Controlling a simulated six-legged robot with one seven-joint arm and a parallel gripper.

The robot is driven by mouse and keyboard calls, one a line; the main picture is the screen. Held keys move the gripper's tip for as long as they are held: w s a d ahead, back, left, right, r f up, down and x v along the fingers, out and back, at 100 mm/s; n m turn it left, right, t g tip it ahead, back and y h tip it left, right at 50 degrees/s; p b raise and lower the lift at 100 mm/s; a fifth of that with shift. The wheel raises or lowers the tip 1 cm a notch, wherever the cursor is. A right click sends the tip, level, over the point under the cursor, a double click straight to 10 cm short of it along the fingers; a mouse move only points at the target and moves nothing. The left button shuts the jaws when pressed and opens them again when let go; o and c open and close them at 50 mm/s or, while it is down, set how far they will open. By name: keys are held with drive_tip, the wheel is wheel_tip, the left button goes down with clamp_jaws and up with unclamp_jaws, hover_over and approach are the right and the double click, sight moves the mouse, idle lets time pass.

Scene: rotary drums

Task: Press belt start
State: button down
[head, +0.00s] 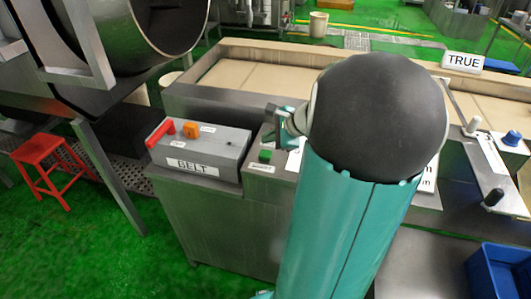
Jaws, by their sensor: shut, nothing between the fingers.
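A grey control box labelled BELT (200,151) stands on a metal cabinet left of my arm. On its top are a red handle (158,133) and an orange button (191,130), each with a small label too small to read. A green button (265,156) sits on a smaller grey box just right of the BELT box. My gripper (271,131) shows only partly, beyond my arm's large dark joint, above and close to the green button. It is shut and empty. I cannot tell whether it touches anything. My teal arm hides the area to the right of the green button.
A long tan belt trough (230,83) runs behind the boxes. A sign reading TRUE (462,61) stands at the back right. A blue knob (512,138) and a black-knobbed lever (493,197) are at the right. A blue bin (500,271) and a red stool (42,150) stand lower down.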

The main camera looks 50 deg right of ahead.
sight(262, 151)
drive_tip(key=shift+f, duration=1.25)
idle(1.1)
drive_tip(key=shift+f, duration=0.4)
drive_tip(key=shift+f, duration=0.5)
idle(0.6)
idle(0.3)
drive_tip(key=shift+r, duration=0.95)
drive_tip(key=shift+r, duration=2.5)
